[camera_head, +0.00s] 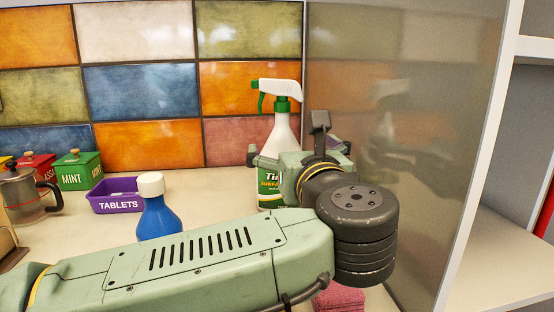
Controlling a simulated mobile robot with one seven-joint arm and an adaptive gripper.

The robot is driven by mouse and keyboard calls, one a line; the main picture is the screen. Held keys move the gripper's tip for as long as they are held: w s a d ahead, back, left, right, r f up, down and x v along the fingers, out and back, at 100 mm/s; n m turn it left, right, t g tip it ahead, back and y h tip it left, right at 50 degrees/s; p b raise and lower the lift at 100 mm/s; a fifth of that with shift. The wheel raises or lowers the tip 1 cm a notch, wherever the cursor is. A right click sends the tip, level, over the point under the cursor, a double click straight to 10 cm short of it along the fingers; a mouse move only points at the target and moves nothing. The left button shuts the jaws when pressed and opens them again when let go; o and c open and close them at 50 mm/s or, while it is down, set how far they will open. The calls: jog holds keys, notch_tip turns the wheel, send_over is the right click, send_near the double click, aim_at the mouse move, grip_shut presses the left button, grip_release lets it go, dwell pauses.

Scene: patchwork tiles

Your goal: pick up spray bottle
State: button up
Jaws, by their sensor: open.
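The spray bottle (281,133) stands upright on the counter near the tiled wall. It has a white body, a green collar and a white trigger head with a green trigger, and its label is partly covered. My gripper (300,147) is at the bottle's right side in the picture, with parts of it overlapping the bottle's lower body. The gripper is open. My wrist hides much of it, so I cannot tell whether the fingers are around the bottle or only in front of it.
A blue bottle with a white cap (157,215) stands behind my forearm. A purple tablets tray (116,204), a green mint box (78,172), a red box (38,168) and a moka pot (22,197) are at left. A glossy panel (390,130) closes the right side. Pink cloth (340,299) lies below my wrist.

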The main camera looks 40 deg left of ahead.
notch_tip(320, 180, down, 8)
jog(key=shift+f+b, duration=0.2)
jog(key=shift+b, duration=0.25)
jog(key=shift+w+a+r+p, duration=0.35)
jog(key=shift+r+p, duration=0.3)
jog(key=shift+p, duration=0.55)
jog(key=shift+w+a+f+p, duration=0.35)
jog(key=shift+a+p, duration=0.2)
jog(key=shift+p, duration=0.2)
jog(key=shift+w+a+r+p, duration=0.15)
jog(key=shift+a+p, duration=0.05)
jog(key=shift+p, duration=0.4)
jog(key=x, duration=0.5)
jog(key=shift+f, duration=0.2)
jog(key=shift+c, duration=0.6)
jog(key=c, duration=1.6)
jog(key=shift+r, duration=0.1)
jog(key=shift+c, duration=0.5)
